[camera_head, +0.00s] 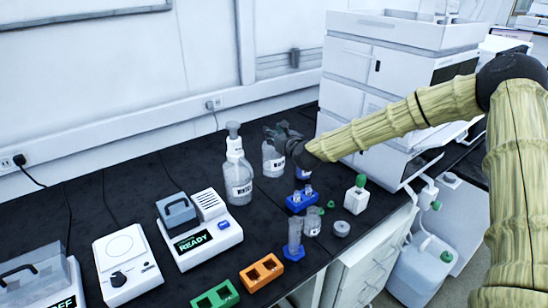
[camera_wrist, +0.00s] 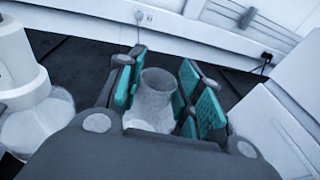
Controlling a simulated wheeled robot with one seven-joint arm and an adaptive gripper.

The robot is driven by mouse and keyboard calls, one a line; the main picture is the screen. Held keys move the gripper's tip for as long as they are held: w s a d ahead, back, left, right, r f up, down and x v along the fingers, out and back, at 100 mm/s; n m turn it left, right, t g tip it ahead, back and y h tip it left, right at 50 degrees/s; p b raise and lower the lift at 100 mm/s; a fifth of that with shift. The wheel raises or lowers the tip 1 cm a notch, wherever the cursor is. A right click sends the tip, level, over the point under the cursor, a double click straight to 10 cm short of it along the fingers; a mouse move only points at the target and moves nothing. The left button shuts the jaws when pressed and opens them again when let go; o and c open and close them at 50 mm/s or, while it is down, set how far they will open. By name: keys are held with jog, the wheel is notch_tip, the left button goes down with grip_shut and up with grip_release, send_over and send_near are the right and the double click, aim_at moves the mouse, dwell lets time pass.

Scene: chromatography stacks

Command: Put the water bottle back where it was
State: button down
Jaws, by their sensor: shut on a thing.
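The water bottle, a clear bottle with a pale label (camera_head: 273,160), stands upright or is held close over the black bench in the head view, right of the white-topped bottle. Its clear open neck (camera_wrist: 155,98) shows between my fingers in the wrist view. My gripper (camera_head: 280,136) is at its upper part, with teal pads (camera_wrist: 160,90) on both sides of the neck, shut on it. My gripper hides part of the bottle's top in the head view. I cannot tell whether its base touches the bench.
A taller white-topped bottle (camera_head: 238,172) stands close on the left. A labelled item (camera_head: 302,172) and blue rack (camera_head: 301,201) stand at the right and front. The white instrument stack (camera_head: 352,85) rises at right. Bare bench (camera_head: 130,195) shows at left.

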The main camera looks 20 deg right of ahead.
notch_tip(320, 180, down, 6)
jog(key=p, duration=0.1)
dwell(0.4)
jog(key=shift+f, duration=0.15)
jog(key=c, duration=1)
grip_release()
jog(key=shift+o, duration=0.2)
jog(key=b+v, duration=0.2)
jog(key=v, duration=1)
